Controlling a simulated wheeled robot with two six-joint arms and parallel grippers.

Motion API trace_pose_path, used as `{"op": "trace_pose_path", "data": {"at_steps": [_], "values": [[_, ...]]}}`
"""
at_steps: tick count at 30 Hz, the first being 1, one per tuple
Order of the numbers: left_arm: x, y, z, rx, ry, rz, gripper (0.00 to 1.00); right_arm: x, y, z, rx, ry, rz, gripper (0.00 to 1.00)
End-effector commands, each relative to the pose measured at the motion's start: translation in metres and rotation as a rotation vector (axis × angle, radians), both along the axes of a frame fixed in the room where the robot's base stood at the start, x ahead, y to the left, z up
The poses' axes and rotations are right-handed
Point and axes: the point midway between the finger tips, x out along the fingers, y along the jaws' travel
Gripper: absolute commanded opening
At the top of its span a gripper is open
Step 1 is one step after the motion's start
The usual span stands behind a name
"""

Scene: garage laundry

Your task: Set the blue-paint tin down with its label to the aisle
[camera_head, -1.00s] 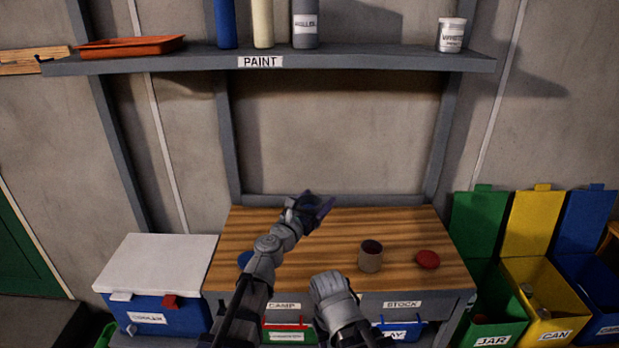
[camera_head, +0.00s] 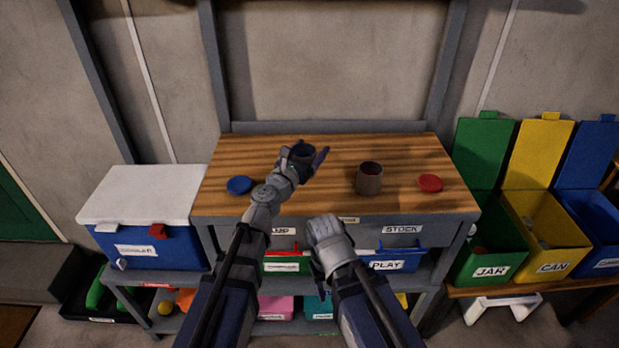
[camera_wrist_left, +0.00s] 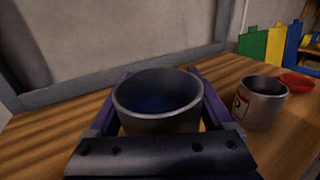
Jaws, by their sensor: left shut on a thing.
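My left gripper (camera_head: 306,160) is shut around an open grey tin (camera_head: 302,150) over the back middle of the wooden bench. In the left wrist view the tin (camera_wrist_left: 158,118) is upright between the two fingers, with dark blue paint inside. No label shows on the side I see. I cannot tell whether its base touches the bench. A second open tin (camera_head: 369,180) with dark red inside stands to the right; its label shows partly in the left wrist view (camera_wrist_left: 241,104). My right gripper (camera_head: 320,268) hangs in front of the bench, its fingers mostly hidden.
A blue lid (camera_head: 239,185) lies on the bench (camera_head: 400,150) at the left, a red lid (camera_head: 430,183) at the right. A white-lidded cooler (camera_head: 145,195) stands left. Green, yellow and blue bins (camera_head: 545,230) stand right. The bench's front middle is mostly clear.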

Motion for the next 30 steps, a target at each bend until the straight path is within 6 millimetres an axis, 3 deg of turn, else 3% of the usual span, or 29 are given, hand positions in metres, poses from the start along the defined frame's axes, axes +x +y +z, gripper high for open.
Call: {"op": "trace_pose_path", "data": {"at_steps": [1,2,11,21,30], "values": [[0.0,0.0,-0.016,0.0,0.0,0.0,0.19,0.0,0.0,-0.016,0.0,0.0,0.0,0.5],[0.0,0.0,-0.019,0.0,0.0,0.0,0.19,0.0,0.0,-0.019,0.0,0.0,0.0,0.5],[0.0,0.0,-0.025,0.0,0.0,0.0,0.19,0.0,0.0,-0.025,0.0,0.0,0.0,0.5],[0.0,0.0,-0.061,0.0,0.0,0.0,0.19,0.0,0.0,-0.061,0.0,0.0,0.0,0.5],[0.0,0.0,-0.059,0.0,0.0,0.0,0.19,0.0,0.0,-0.059,0.0,0.0,0.0,0.5]]}}
